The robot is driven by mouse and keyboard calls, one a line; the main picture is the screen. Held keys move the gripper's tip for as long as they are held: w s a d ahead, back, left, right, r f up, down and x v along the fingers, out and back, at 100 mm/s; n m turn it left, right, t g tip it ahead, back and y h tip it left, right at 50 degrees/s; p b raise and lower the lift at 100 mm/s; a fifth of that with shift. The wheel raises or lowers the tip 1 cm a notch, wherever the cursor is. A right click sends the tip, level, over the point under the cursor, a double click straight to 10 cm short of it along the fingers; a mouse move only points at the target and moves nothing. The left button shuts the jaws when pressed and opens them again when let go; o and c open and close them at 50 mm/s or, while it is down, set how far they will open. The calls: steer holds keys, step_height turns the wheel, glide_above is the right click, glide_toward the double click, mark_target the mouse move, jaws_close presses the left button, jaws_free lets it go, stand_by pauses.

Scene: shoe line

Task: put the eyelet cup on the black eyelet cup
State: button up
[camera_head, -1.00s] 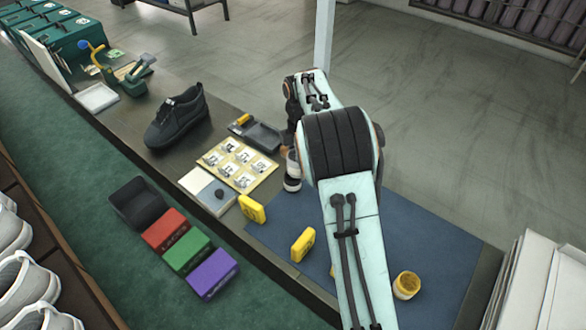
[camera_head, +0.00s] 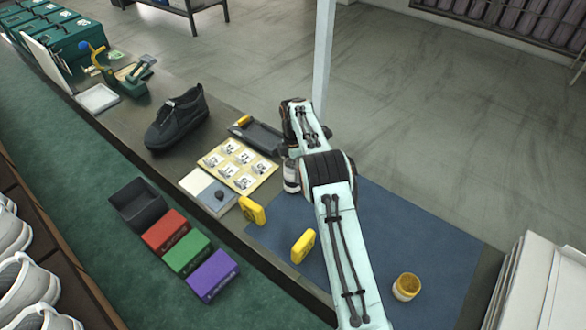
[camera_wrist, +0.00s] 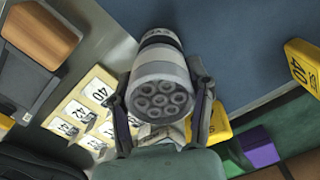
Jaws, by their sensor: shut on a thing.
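My gripper (camera_wrist: 161,112) is shut on a grey eyelet cup (camera_wrist: 160,68), with one finger on each side of it. Several ring shapes show on the cup's near end. Beyond its far end, in line with it, is a white and black banded part (camera_wrist: 160,36) with small lettering I cannot read. This looks like the black eyelet cup; I cannot tell whether the two touch. In the head view, a pale cup with dark bands (camera_head: 291,178) shows beside my arm at the blue mat's far left corner. My arm hides most of the gripper there.
A card of numbered tags (camera_head: 236,165), a black tray (camera_head: 258,136) and a black shoe (camera_head: 177,121) lie left of the cups.

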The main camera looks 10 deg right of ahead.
steer(key=shift+f, duration=0.1)
steer(key=o, duration=1.2)
steer(key=shift+o, duration=0.2)
